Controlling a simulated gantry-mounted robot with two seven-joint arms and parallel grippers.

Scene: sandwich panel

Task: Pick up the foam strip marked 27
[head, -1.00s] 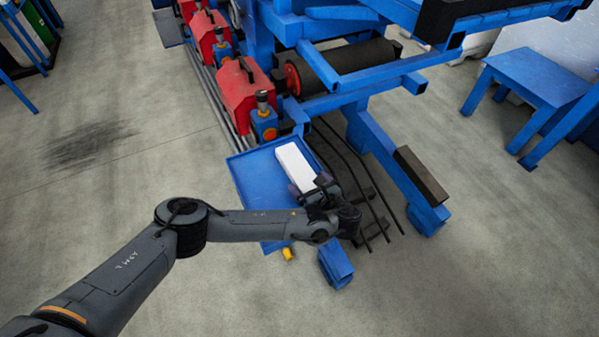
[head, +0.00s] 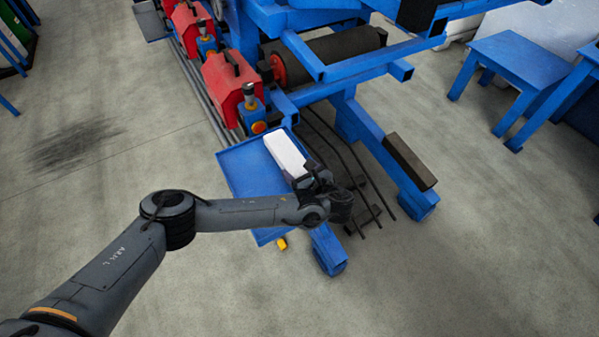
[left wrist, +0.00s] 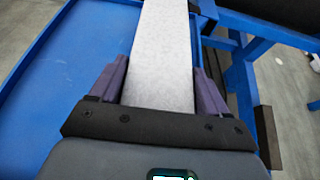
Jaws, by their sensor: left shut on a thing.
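A white foam strip (head: 284,152) is over the right part of a blue tray (head: 240,172) in the head view. No number can be read on it. My left gripper (head: 303,181) is shut on the near end of the strip. In the left wrist view the strip (left wrist: 162,60) runs straight away between the two purple fingers of the gripper (left wrist: 162,85), one on each side. I cannot tell whether the strip touches the tray or is held just above it. My right gripper is in no view.
A blue machine frame (head: 370,130) with a dark roller (head: 335,55) stands right behind the tray. Red boxes (head: 230,88) line its left side. Black bars (head: 350,165) lie on the right. A blue table (head: 525,65) stands far right.

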